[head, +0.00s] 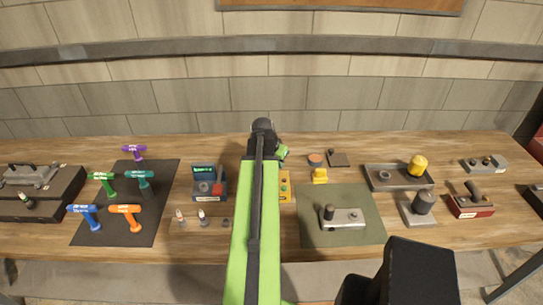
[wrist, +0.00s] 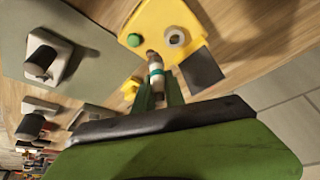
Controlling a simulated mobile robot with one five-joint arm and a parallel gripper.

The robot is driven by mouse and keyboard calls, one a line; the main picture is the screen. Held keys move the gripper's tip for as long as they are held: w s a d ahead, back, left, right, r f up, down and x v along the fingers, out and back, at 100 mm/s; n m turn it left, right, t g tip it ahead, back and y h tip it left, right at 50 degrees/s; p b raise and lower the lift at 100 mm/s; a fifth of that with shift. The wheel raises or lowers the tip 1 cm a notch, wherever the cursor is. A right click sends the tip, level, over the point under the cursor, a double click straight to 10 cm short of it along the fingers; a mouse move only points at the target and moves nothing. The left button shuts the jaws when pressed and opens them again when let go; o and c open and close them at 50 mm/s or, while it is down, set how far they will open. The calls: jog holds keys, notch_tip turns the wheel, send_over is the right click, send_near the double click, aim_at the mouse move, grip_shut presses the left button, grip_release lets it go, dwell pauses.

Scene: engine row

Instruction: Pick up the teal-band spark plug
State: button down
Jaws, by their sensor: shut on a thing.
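The teal-band spark plug (wrist: 156,68) shows in the wrist view, with a white body, a teal band and a grey metal end. My gripper (wrist: 159,88) is shut on it, with one green finger on each side. The plug's metal end points away from the gripper, toward a yellow block (wrist: 155,22). I cannot tell whether plug and block touch. In the head view my arm hides the plug and the fingertips.
The yellow block has a green button (wrist: 133,40) and a grey ring (wrist: 176,38). In the head view, two other spark plugs (head: 180,217) (head: 203,218) stand left of my arm. A grey-green mat (head: 365,200) with a metal part lies right.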

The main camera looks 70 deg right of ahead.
jog(key=s+a+r+p, duration=0.3)
jog(key=s+r, duration=0.1)
jog(key=s, duration=0.2)
jog(key=shift+s+a, duration=0.25)
